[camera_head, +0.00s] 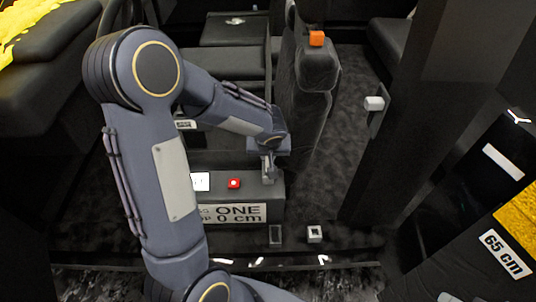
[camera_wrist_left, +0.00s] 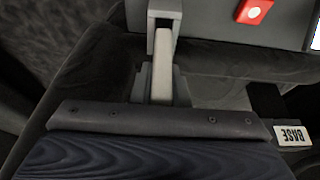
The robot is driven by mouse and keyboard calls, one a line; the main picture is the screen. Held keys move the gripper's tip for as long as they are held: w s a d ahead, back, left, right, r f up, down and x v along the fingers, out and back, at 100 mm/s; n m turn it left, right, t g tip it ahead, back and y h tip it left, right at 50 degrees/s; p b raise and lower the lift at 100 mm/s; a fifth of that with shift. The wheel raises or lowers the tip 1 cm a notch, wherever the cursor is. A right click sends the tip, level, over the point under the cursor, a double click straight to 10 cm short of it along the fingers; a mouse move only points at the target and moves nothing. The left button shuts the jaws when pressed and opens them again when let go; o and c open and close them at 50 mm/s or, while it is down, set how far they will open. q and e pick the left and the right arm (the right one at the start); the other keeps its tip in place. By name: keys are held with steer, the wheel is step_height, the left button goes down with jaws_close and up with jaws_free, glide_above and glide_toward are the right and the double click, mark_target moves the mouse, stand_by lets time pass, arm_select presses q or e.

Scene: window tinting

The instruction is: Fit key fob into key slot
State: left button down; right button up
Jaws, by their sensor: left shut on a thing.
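My left gripper (camera_head: 268,172) reaches in from the left in the head view and points down at the right end of a grey box (camera_head: 262,190). In the left wrist view the gripper (camera_wrist_left: 163,48) is shut on a small grey piece (camera_wrist_left: 164,9), which I take to be the key fob. The piece is against or just above the box; I cannot tell whether it is in a slot. No key slot can be made out, and the fingers cover the spot. My right gripper is not in view.
The box carries a red button (camera_head: 233,183) and a white square panel (camera_head: 200,181). A seat (camera_head: 308,90) with an orange block (camera_head: 316,38) stands just behind. A dark pillar (camera_head: 400,130) stands to the right. Small fittings (camera_head: 314,234) sit on the sill in front.

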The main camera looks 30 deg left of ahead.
arm_select(q)
steer(key=shift+b, duration=0.75)
stand_by(0.9)
steer(key=shift+f+b, duration=1.5)
steer(key=shift+b, duration=0.25)
steer(key=c, duration=1.3)
jaws_free()
steer(key=shift+r, duration=0.15)
steer(key=p+v, duration=0.2)
steer(key=v, duration=0.5)
steer(key=shift+s+d+r, duration=0.1)
steer(key=shift+s+r, duration=0.05)
steer(key=shift+r, duration=0.1)
steer(key=shift+d, duration=0.1)
